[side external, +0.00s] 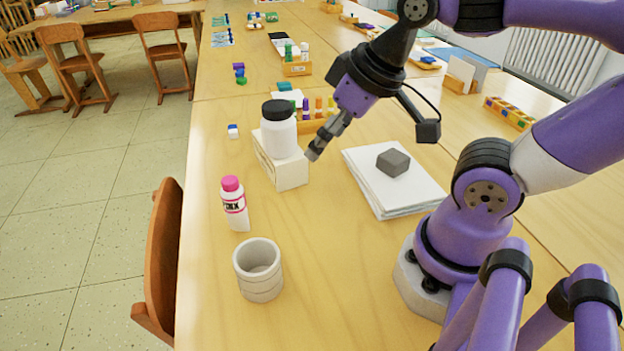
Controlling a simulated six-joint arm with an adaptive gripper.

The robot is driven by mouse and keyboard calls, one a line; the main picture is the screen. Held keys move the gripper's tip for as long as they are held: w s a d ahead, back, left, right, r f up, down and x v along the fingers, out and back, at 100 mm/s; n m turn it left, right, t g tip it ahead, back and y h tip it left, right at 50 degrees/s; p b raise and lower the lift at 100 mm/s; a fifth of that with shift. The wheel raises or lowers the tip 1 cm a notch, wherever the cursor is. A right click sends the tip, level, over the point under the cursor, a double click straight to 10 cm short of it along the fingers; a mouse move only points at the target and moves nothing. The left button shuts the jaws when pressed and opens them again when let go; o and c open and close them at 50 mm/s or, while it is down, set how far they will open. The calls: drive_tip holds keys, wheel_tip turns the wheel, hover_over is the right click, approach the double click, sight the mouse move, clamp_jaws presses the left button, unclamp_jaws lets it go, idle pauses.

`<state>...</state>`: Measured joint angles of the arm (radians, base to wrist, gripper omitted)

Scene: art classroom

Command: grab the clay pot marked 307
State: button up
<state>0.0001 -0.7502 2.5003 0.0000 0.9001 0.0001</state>
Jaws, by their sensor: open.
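A round, ridged, grey-white pot (258,275) stands upright and open at the top, near the front left edge of the table. It looks empty, and no 307 mark can be read on it from this side. My gripper (312,153) is empty and open, up and to the right of the pot and well apart from it. Its fingertips are beside the white jar with a black lid (279,133); I cannot tell whether they touch it.
The jar stands on a white box (284,172). A white bottle with a pink cap (234,206) stands just behind the pot. A paper stack (372,196) with a grey block (393,162) lies to the right. A wooden chair (163,262) is at the left edge. Table right of the pot is clear.

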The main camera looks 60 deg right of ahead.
drive_tip(key=o, duration=0.4)
drive_tip(key=m+g, duration=0.4)
drive_tip(key=g, duration=0.2)
hover_over(260, 269)
drive_tip(key=s+a, duration=0.2)
wheel_tip(260, 269, down, 6)
drive_tip(key=f, duration=0.3)
drive_tip(key=shift+d+f, duration=0.2)
drive_tip(key=shift+f, duration=0.1)
drive_tip(key=shift+a+f, duration=0.15)
drive_tip(key=shift+f, duration=2.8)
